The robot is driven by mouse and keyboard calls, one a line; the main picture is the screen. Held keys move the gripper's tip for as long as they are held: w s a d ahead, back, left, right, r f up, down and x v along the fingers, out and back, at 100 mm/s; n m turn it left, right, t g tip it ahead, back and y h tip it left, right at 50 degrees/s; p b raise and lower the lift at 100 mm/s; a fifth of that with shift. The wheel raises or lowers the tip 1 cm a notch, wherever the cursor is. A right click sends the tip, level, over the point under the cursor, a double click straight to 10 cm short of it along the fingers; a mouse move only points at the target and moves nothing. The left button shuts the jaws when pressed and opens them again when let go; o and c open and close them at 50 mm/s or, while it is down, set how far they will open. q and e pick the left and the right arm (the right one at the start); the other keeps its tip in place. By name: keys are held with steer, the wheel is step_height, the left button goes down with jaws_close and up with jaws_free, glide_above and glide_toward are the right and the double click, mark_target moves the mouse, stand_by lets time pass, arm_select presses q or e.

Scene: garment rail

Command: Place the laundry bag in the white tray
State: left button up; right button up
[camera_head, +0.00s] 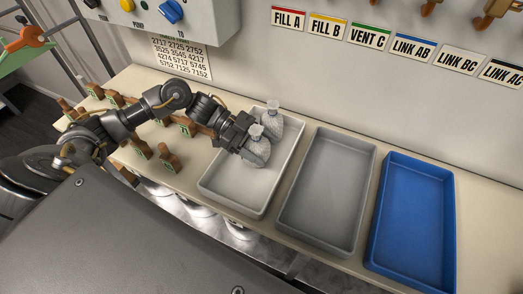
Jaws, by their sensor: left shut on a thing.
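The white tray (227,195) lies on the bench left of the grey and blue trays. My left gripper (250,149) is over the tray's upper middle, shut on a grey laundry bag (259,154) with a pale tied top. Whether this bag touches the tray floor I cannot tell. A second similar bag (273,118) stands just behind it, at the tray's far end. My right gripper is not in view.
A grey tray (330,190) and a blue tray (412,220) are empty. Several brown wooden pegs (167,158) stand on the bench around my left arm. A wall with labels and a control box (165,25) rises behind.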

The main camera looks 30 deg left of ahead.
mark_target(252, 141)
arm_select(q)
steer(key=shift+f, duration=0.1)
steer(key=o, duration=0.8)
steer(key=shift+o, duration=0.2)
steer(key=shift+r, duration=0.2)
steer(key=p+v, duration=0.1)
steer(key=v, duration=0.5)
steer(key=shift+a, duration=0.1)
steer(key=shift+s+a+r, duration=0.1)
steer(key=shift+a+r, duration=0.2)
steer(key=shift+a, duration=0.3)
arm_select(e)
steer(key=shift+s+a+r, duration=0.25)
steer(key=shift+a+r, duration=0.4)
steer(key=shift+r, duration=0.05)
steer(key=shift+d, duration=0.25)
